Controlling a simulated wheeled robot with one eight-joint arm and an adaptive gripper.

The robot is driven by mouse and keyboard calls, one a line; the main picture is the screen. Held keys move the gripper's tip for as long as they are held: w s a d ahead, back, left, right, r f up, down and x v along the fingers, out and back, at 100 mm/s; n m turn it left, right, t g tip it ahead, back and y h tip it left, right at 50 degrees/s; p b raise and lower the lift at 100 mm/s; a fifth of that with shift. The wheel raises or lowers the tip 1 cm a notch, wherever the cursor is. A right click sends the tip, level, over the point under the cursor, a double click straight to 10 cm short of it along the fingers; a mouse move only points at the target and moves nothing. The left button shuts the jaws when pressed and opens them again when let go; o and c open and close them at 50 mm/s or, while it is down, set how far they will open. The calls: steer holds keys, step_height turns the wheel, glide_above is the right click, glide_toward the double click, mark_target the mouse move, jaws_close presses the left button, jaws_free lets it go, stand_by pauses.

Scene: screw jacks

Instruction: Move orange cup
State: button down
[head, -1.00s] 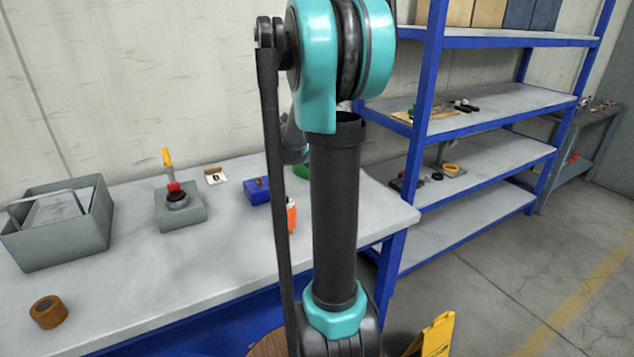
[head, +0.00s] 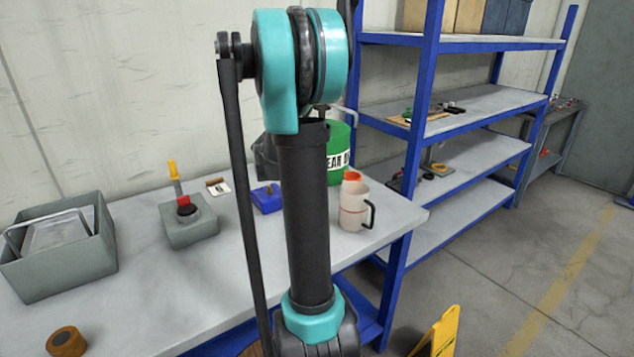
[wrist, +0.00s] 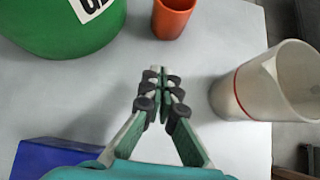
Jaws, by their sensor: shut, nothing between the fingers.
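The orange cup (wrist: 174,16) stands upright at the top of the wrist view, beyond my fingertips and apart from them. In the head view only its upper part (head: 352,177) shows, behind the white jug (head: 353,208); the rest is hidden. My gripper (wrist: 161,75) has its fingers together with nothing between them. It points toward the cup over the grey tabletop. In the head view the gripper is hidden behind my arm.
In the wrist view, a green drum (wrist: 62,25) stands left of the cup, the white jug (wrist: 265,82) to the right, and a blue box (wrist: 48,155) lies lower left. A grey bin (head: 60,255) and a jack (head: 187,222) stand farther left on the table (head: 130,300).

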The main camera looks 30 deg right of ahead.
mark_target(357, 177)
steer(key=x, duration=0.5)
steer(key=shift+d+f, duration=0.15)
steer(key=shift+d, duration=0.05)
steer(key=d, duration=0.3)
steer(key=shift+w+d+f, duration=0.1)
steer(key=shift+d+f, duration=0.1)
steer(key=shift+f, duration=0.05)
steer(key=shift+d, duration=0.55)
steer(key=d, duration=0.6)
steer(key=w+d, duration=0.1)
steer(key=d, duration=0.3)
steer(key=shift+a, duration=0.1)
steer(key=a, duration=0.4)
steer(key=shift+s+a+r, duration=0.15)
steer(key=shift+s+a, duration=0.05)
steer(key=shift+a, duration=0.05)
steer(key=v, duration=0.9)
steer(key=shift+r, duration=0.25)
